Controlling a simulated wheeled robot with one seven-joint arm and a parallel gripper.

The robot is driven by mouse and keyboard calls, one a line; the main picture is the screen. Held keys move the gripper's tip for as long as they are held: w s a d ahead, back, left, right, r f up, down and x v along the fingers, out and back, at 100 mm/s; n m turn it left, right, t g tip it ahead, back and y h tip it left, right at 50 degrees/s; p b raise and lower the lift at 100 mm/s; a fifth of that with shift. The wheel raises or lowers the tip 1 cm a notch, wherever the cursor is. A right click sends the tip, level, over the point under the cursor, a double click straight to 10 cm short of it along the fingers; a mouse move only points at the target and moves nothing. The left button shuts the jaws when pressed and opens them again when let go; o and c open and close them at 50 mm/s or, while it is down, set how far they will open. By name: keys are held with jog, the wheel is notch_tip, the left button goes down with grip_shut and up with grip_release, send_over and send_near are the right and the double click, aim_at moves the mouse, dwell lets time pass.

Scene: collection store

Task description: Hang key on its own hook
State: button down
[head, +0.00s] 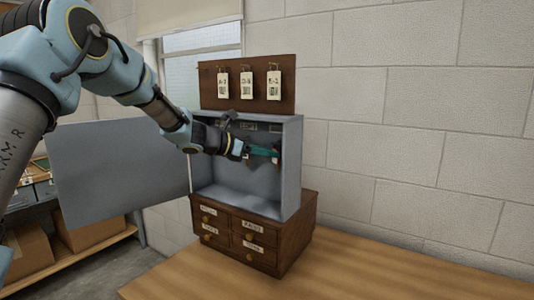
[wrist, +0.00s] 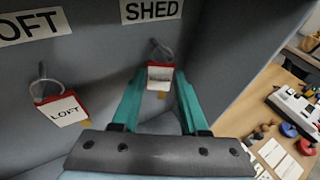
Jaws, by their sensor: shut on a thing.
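My gripper (wrist: 160,82) has teal fingers shut on a key with a red-edged white tag (wrist: 159,72), whose writing I cannot read. The key's ring and a hook (wrist: 160,47) are just beyond the tag, below the SHED label (wrist: 152,10). I cannot tell whether the ring is around the hook or only beside it.
The cabinet door (head: 118,168) stands open to the left. A wooden drawer unit (head: 295,235) supports the cabinet. A brown board (head: 207,85) with several white tags is above it. The wooden table (head: 390,270) is clear to the right in the head view.

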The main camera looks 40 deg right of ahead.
jog(key=shift+c, duration=1.7)
grip_release()
jog(key=b+v, duration=0.4)
jog(key=v, duration=0.7)
jog(key=a+f+m+t+y, duration=0.1)
jog(key=a+f+m+y, duration=0.1)
jog(key=a+f, duration=0.45)
jog(key=w+a+f+m+t+y, duration=0.1)
jog(key=a+f+m+y, duration=0.15)
jog(key=a, duration=0.65)
jog(key=a+f+m+t+y, duration=0.1)
jog(key=a+f+m+y, duration=0.15)
jog(key=a+f, duration=0.35)
jog(key=s+a+f+m+y, duration=0.2)
jog(key=a+m, duration=0.1)
jog(key=a, duration=0.6)
jog(key=s+a+f+m+t+y, duration=0.1)
jog(key=s+a+m+y, duration=0.1)
jog(key=a, duration=0.8)
jog(key=s+a+f+m+t+y, duration=0.1)
jog(key=s+a+f+m+y, duration=0.1)
jog(key=a, duration=0.8)
jog(key=shift+s+f+m+y, duration=0.35)
jog(key=shift+s+m+y, duration=0.15)
jog(key=shift+s+m, duration=0.55)
jog(key=shift+w, duration=0.1)
